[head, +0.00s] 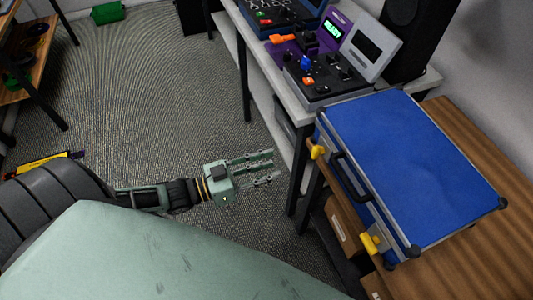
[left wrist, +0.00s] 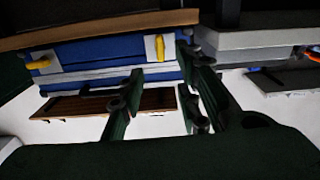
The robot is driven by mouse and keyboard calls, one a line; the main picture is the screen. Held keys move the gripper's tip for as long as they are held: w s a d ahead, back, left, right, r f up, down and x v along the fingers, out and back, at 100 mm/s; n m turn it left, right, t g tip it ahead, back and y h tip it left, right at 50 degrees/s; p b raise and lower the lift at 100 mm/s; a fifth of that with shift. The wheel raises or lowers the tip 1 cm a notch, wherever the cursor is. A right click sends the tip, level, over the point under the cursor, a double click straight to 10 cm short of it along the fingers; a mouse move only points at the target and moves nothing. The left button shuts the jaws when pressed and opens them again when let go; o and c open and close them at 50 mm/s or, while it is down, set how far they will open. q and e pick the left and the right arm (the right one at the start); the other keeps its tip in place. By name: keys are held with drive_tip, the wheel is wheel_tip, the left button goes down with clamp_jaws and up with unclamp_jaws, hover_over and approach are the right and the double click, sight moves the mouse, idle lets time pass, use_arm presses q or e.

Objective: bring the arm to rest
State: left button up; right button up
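My left gripper (head: 268,168) is stretched out over the carpet, left of the blue case and the grey workbench. Its fingers stand apart with nothing between them. In the left wrist view the fingers (left wrist: 160,85) also show a clear gap. The blue case (head: 410,160) lies closed on a wooden surface, with yellow latches and a dark handle facing the gripper. It also shows in the left wrist view (left wrist: 105,52), beyond the fingers and not touching them. My right gripper is not in view.
A grey workbench (head: 265,63) carries control boxes with orange and blue parts. A black speaker (head: 413,35) stands behind. The wooden surface (head: 462,125) holds the case. A wooden shelf (head: 28,55) and a green bin (head: 107,12) are at upper left.

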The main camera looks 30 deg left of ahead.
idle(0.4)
use_arm(q)
drive_tip(key=a+f+n+g+y, duration=0.1)
drive_tip(key=a+f+y, duration=0.25)
drive_tip(key=f, duration=0.55)
drive_tip(key=a+f+n+g+y, duration=0.1)
drive_tip(key=a+f+n+y, duration=0.2)
drive_tip(key=f, duration=0.7)
drive_tip(key=s+a+f+g+y, duration=0.1)
drive_tip(key=s+f+g+y, duration=0.1)
drive_tip(key=s+f, duration=0.45)
drive_tip(key=s+a+f+g+y, duration=0.2)
drive_tip(key=s+f, duration=0.2)
drive_tip(key=f, duration=0.5)
drive_tip(key=s+d+f+g, duration=0.2)
drive_tip(key=s+f, duration=0.2)
drive_tip(key=s, duration=0.3)
drive_tip(key=s+d+f+g, duration=0.2)
drive_tip(key=s+d+f, duration=0.1)
drive_tip(key=s, duration=0.5)
drive_tip(key=s+d+f+n+g, duration=0.1)
drive_tip(key=s+d+f+g, duration=0.2)
drive_tip(key=s+f, duration=0.2)
drive_tip(key=s, duration=0.3)
drive_tip(key=shift+d, duration=0.25)
